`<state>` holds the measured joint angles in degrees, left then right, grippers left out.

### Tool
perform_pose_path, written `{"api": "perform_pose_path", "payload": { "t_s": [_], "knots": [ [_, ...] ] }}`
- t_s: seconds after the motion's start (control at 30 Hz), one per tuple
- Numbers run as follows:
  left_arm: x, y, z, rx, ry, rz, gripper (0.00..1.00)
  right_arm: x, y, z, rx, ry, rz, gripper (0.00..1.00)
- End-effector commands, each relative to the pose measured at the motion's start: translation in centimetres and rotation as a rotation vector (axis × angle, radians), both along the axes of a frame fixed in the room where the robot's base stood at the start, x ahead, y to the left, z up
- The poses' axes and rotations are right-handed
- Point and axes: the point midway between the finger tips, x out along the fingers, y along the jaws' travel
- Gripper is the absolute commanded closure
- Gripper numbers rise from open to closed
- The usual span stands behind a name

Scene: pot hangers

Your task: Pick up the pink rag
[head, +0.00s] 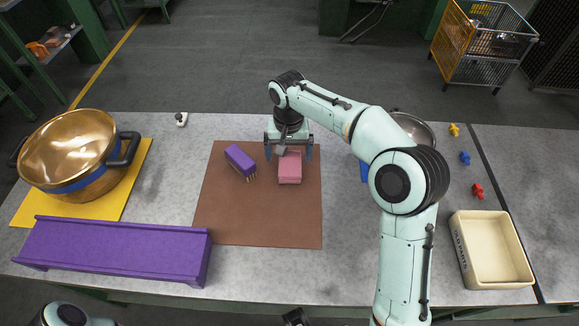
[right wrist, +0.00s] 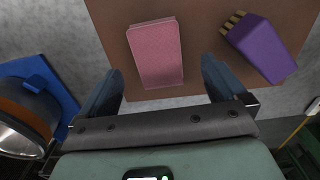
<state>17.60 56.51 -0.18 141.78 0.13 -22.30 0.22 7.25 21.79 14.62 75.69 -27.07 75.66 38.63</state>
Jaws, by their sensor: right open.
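The pink rag (head: 290,170) is a folded rectangular block lying on the brown mat (head: 262,225). It also shows in the right wrist view (right wrist: 156,55). My right gripper (head: 288,151) is open and empty at the far end of the rag, fingers pointing down. In the right wrist view its two blue-grey fingers (right wrist: 161,84) are spread wider than the rag, with the rag lying ahead between their lines. I cannot tell whether they touch it. My left gripper is not in view.
A purple brush (head: 239,158) lies left of the rag, close to one finger. A metal pot (head: 415,127) is behind my right arm. The mat's front half is clear.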

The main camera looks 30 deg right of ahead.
Motion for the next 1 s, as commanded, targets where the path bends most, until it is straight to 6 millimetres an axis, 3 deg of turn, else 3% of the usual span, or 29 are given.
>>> {"api": "perform_pose_path", "payload": {
  "t_s": [0.17,0.5,0.8,0.97,1.0],
  "knots": [
    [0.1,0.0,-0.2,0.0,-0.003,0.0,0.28,0.0,-0.1,-1.2,0.0,0.0,0.0,0.02],
    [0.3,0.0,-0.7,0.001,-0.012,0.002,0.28,0.3,-0.7,-5.7,0.001,0.0,0.0,0.02],
    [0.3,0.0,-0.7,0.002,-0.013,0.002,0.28,0.4,-0.7,-6.1,0.001,-0.002,0.0,0.02],
    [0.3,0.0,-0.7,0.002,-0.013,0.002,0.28,0.4,-0.7,-6.1,0.001,-0.002,0.0,0.54],
    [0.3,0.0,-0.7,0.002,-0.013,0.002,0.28,0.4,-0.7,-6.1,0.001,-0.002,0.0,0.58]
  ]
}}
